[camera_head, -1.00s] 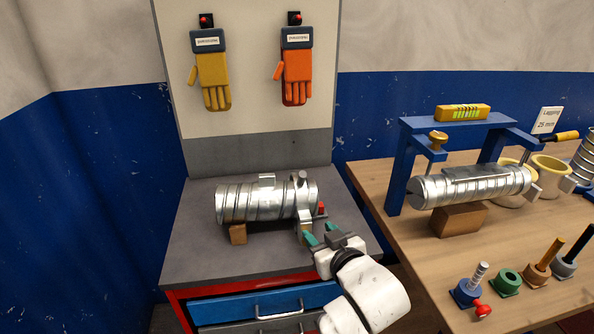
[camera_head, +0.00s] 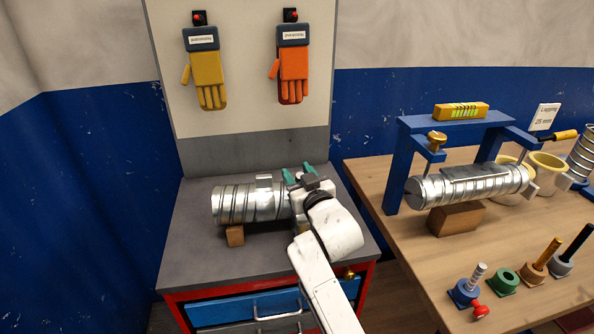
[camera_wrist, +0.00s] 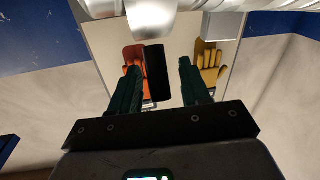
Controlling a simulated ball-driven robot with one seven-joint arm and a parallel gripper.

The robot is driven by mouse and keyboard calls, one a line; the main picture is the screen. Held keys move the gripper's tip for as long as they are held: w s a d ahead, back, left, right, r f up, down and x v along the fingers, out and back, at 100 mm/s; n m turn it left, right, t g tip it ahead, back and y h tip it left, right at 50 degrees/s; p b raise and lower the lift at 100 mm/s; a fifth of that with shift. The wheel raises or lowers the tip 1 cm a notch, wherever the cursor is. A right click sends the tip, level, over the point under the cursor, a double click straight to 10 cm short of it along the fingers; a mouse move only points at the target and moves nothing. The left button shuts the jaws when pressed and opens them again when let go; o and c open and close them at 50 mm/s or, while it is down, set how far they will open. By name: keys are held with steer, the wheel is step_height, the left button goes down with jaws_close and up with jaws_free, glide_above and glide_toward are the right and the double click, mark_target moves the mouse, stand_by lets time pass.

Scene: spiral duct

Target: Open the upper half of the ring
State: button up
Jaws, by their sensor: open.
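A shiny spiral duct (camera_head: 247,204) lies across the grey bench top on a wooden block. The ring at its right end is mostly hidden behind my arm in the head view, so I cannot tell how its upper half stands. My gripper (camera_head: 298,171) is over this right end, its green fingers apart and pointing toward the back panel. In the wrist view my gripper (camera_wrist: 160,68) has a dark cylinder (camera_wrist: 156,73) between its fingers, nearer one finger; I cannot tell whether they touch. Bright metal (camera_wrist: 150,20) of the duct or ring fills the top of that view.
A yellow glove (camera_head: 206,78) and an orange glove (camera_head: 293,74) hang on the back panel. To the right, a wooden table (camera_head: 405,235) bears a blue frame (camera_head: 394,170), a second duct (camera_head: 470,187) and several small tools. The bench top left of the duct is clear.

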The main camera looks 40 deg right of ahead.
steer(key=shift+w+d, duration=0.2)
steer(key=shift+w, duration=0.15)
jaws_close()
stand_by(0.3)
